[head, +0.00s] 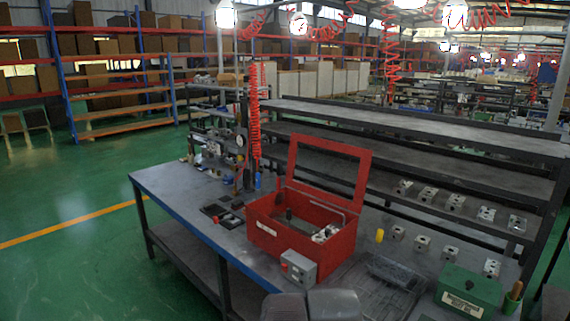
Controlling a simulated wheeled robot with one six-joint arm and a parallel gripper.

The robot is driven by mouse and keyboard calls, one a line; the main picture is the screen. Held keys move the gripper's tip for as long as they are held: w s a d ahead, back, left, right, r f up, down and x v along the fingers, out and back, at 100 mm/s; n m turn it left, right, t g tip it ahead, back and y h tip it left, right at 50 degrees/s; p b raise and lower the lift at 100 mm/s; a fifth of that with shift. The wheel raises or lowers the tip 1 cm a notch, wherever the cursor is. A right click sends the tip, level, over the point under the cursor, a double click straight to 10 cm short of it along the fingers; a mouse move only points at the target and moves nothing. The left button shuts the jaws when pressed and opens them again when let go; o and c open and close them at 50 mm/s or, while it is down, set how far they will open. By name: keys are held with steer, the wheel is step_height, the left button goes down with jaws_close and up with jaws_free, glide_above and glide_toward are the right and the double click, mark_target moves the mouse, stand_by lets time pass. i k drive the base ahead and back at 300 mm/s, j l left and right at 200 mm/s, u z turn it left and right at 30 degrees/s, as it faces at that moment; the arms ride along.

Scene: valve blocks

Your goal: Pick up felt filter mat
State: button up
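I cannot clearly make out a felt filter mat. A dark grey flat piece (396,272) lies on the workbench (172,189), right of the red toolbox, over a dark tray-like surface (372,297); I cannot tell whether it is felt. Small black flat trays (222,212) lie left of the red toolbox. My gripper does not show clearly; two dark grey rounded shapes at the bottom middle seem to be parts of my own arm, and they hide part of the bench's front edge.
An open red toolbox (340,262) with its lid frame raised stands mid-bench, a grey switch box (299,268) in front. A green box (467,291) stands at right. Several metal valve blocks (422,244) line the back right. Dark shelves (400,145) rise behind. Green floor is free at left.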

mark_target(327, 235)
steer(key=k+j, duration=0.15)
steer(key=z, duration=0.4)
steer(key=i+j+u, duration=0.15)
steer(key=i+u, duration=0.15)
steer(key=i, duration=0.45)
steer(key=i+u, duration=0.3)
steer(key=i, duration=0.5)
